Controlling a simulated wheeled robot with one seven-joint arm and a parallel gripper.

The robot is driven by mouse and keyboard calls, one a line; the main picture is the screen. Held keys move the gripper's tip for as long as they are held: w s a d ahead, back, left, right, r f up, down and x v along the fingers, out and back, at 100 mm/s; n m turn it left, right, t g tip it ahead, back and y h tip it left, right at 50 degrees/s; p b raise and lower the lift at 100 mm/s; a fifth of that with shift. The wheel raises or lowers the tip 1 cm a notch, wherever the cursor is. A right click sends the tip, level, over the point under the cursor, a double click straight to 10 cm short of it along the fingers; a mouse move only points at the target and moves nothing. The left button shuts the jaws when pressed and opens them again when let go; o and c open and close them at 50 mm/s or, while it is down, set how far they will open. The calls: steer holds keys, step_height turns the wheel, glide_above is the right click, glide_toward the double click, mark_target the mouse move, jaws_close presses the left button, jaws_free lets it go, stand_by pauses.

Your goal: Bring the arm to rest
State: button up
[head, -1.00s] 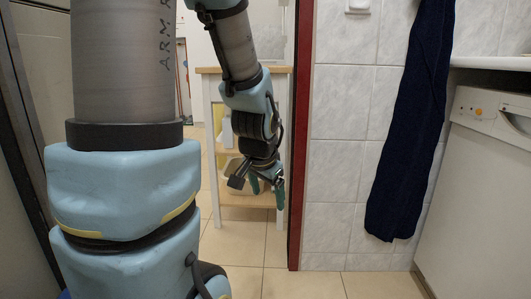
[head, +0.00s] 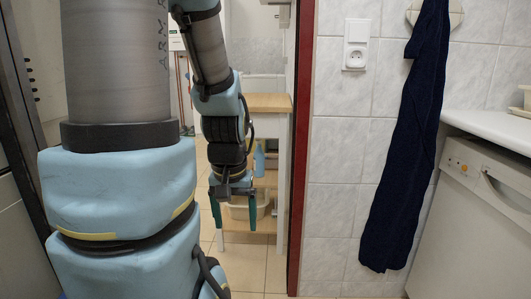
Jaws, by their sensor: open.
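My gripper (head: 234,217) hangs at the end of my arm in the head view, left of the red door frame. It points downward, with its two green-tipped fingers spread apart and nothing visible between them. My arm links (head: 222,125) come down from the top of the view, in front of a wooden-topped table. The gripper appears in front of the table's lower shelf and covers part of it.
A red door frame (head: 300,150), a dark towel (head: 402,150) and a white appliance (head: 470,225) are to the right.

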step_height(320, 180, up, 22)
steer(key=p, duration=2)
steer(key=shift+r, duration=0.2)
